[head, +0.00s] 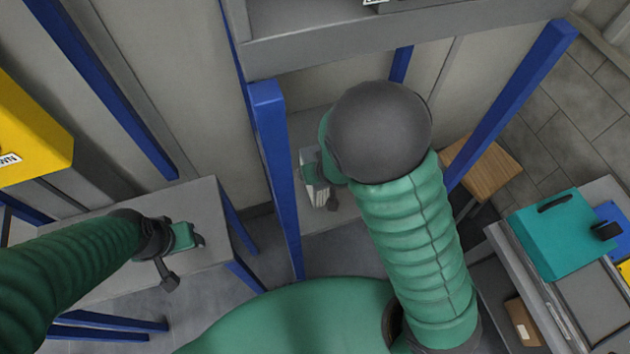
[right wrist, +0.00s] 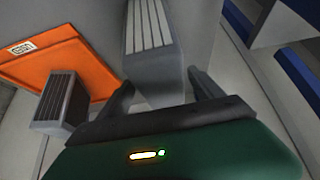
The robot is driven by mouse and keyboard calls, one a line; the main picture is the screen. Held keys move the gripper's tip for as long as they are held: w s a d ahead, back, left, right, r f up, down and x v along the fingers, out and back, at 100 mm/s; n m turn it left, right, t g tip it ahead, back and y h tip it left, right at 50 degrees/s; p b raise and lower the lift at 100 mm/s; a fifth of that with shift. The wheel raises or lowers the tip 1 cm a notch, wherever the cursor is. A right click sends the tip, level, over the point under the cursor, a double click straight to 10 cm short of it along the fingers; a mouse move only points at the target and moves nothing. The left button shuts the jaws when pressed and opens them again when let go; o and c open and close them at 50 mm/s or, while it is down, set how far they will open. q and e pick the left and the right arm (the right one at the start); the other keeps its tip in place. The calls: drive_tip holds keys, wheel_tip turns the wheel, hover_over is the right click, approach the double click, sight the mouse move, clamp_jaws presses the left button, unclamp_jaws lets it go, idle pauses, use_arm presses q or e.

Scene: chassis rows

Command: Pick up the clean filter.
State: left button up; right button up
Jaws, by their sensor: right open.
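A grey filter block with pale pleats (right wrist: 148,30) stands between the two dark fingers of my right gripper (right wrist: 160,78) in the right wrist view. The fingers are apart, one on each side of its lower part; contact cannot be told. A second, darker ribbed block (right wrist: 60,102) stands to the left. Which is the clean one is not marked; the pale one looks cleaner. In the head view a pale-striped block (head: 314,180) shows beside my right gripper (head: 328,195), partly hidden by my right arm. My left gripper (head: 190,240) is over a grey table, its finger opening unclear.
An orange tray (right wrist: 75,58) with a label lies behind the darker block. Blue posts (head: 275,170) of a rack stand close to my right arm. A yellow bin (head: 35,135) is at the left, over the grey table (head: 208,205). A teal box (head: 560,235) sits on a bench at right.

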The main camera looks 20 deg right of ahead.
drive_tip(key=x, duration=0.1)
drive_tip(key=b+x, duration=0.1)
drive_tip(key=x, duration=0.1)
drive_tip(key=shift+s+d+f, duration=0.1)
drive_tip(key=shift+d+f, duration=0.15)
drive_tip(key=shift+d, duration=0.05)
drive_tip(key=shift+f, duration=0.1)
drive_tip(key=shift+w+a, duration=0.35)
drive_tip(key=shift+a, duration=0.1)
drive_tip(key=shift+s+a, duration=0.1)
drive_tip(key=shift+a, duration=0.3)
drive_tip(key=c, duration=0.5)
drive_tip(key=shift+r, duration=0.2)
drive_tip(key=shift+c, duration=0.9)
drive_tip(key=shift+d, duration=0.1)
drive_tip(key=shift+c, duration=1.4)
drive_tip(key=shift+d, duration=0.35)
drive_tip(key=c, duration=0.5)
use_arm(q)
drive_tip(key=shift+s+d+f, duration=0.1)
drive_tip(key=shift+d+f, duration=0.05)
drive_tip(key=shift+f, duration=0.4)
drive_tip(key=shift+s+d+f, duration=0.1)
drive_tip(key=shift+f, duration=0.4)
use_arm(e)
drive_tip(key=shift+s+f, duration=0.1)
clamp_jaws()
